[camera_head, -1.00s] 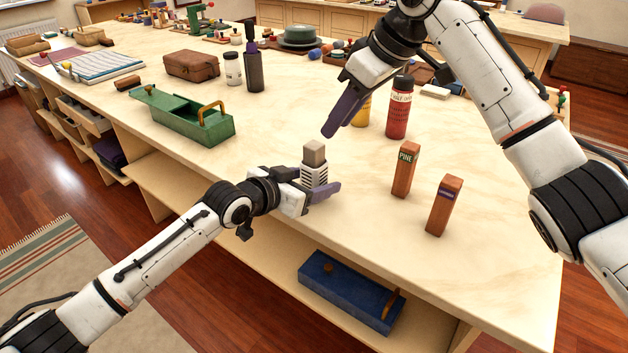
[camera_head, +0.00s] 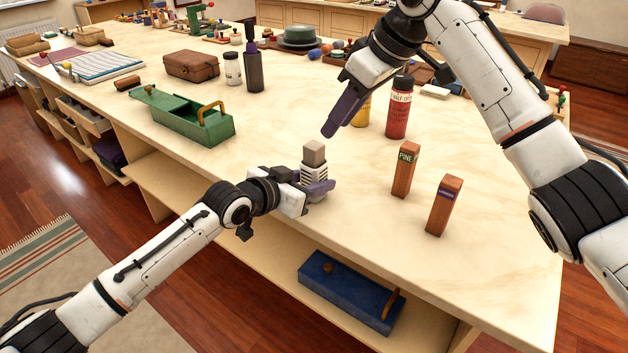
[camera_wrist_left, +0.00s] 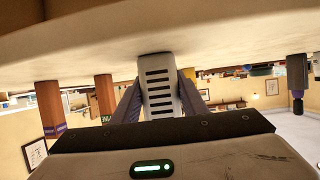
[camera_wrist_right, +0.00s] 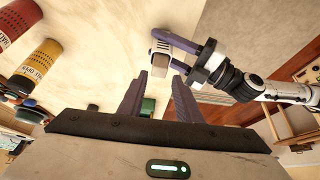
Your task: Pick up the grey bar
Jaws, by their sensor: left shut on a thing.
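The grey bar (camera_head: 314,155) stands upright on the table near its front edge, with a brownish-grey top and a pale slotted lower part. My left gripper (camera_head: 318,190) is shut on its lower part. In the left wrist view, which is upside down, the slotted face of the bar (camera_wrist_left: 158,90) shows between the two purple fingers. I see no clear gap between the bar and the table. My right gripper (camera_head: 338,130) hangs above the table behind the bar. In the right wrist view its fingers (camera_wrist_right: 155,85) are apart with nothing gripped.
Two reddish-brown blocks, one marked PINE (camera_head: 405,170) and one with a purple band (camera_head: 443,206), stand to the right. A red bottle (camera_head: 399,108) stands behind them. A green open box (camera_head: 190,118) is at left. A blue box (camera_head: 350,290) lies on the shelf below.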

